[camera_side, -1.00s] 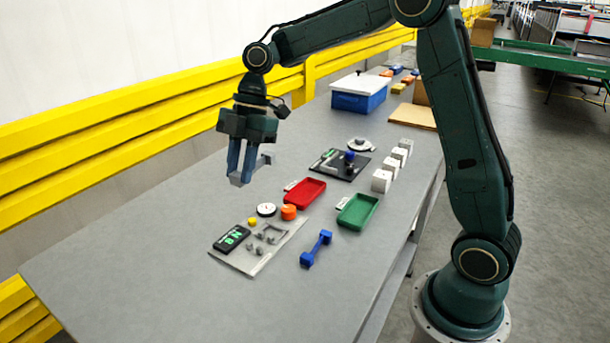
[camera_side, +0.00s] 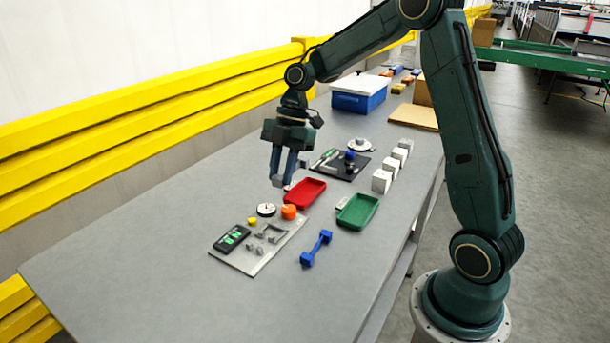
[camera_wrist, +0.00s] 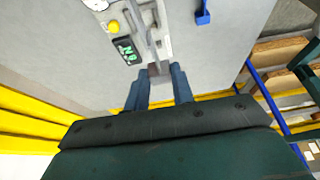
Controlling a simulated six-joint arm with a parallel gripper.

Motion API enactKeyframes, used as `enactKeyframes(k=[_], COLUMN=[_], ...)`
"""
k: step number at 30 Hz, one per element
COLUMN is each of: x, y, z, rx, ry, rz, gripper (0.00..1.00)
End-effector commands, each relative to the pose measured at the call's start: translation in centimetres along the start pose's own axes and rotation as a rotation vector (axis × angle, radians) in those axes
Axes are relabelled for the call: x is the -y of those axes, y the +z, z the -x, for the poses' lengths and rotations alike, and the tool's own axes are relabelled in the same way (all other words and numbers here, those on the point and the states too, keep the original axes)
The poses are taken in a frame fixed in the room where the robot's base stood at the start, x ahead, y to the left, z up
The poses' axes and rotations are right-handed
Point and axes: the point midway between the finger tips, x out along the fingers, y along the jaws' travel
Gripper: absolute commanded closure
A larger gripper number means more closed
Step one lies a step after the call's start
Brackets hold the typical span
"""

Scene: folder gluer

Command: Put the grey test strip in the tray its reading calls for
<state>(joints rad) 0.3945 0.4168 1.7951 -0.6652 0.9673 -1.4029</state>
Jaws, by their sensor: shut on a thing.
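My gripper (camera_side: 283,183) is shut on the grey test strip, high over the table just left of the red tray (camera_side: 305,192). In the wrist view my gripper (camera_wrist: 160,84) has the grey strip (camera_wrist: 152,45) between its blue fingers, its shaft reaching away from me. In the side view the fingers hide most of it. The green tray (camera_side: 357,210) lies right of the red one; both look empty. A black display (camera_side: 232,238) on a grey plate glows with green characters, which also show in the wrist view (camera_wrist: 126,49); I cannot read them surely.
The plate (camera_side: 258,265) also carries grey brackets, a yellow button (camera_side: 252,221), a round dial (camera_side: 266,209) and an orange knob (camera_side: 289,212). A blue dumbbell-shaped piece (camera_side: 316,248) lies to its right. Several white blocks (camera_side: 382,181) and a black board (camera_side: 345,172) stand behind. The front table is clear.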

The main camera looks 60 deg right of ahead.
Motion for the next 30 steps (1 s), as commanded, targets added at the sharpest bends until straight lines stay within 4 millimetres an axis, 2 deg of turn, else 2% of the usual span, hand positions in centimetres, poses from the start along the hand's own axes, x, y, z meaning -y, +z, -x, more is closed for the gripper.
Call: enactKeyframes(k=[1,6,12,15,21,30], x=[0.7,3.3,7.2,9.0,11.7,12.5], y=[1.8,6.8,11.8,13.7,15.9,16.5], z=[-0.1,-0.8,-1.6,-2.0,-2.6,-2.8], rx=[-0.001,0.001,0.0,-0.002,-0.006,-0.007], ry=[0.0,-0.001,-0.005,-0.008,-0.013,-0.015], rz=[-0.011,-0.013,-0.012,-0.008,0.0,0.005], gripper=[0.97,0.97,0.97,0.97,0.97,0.97])
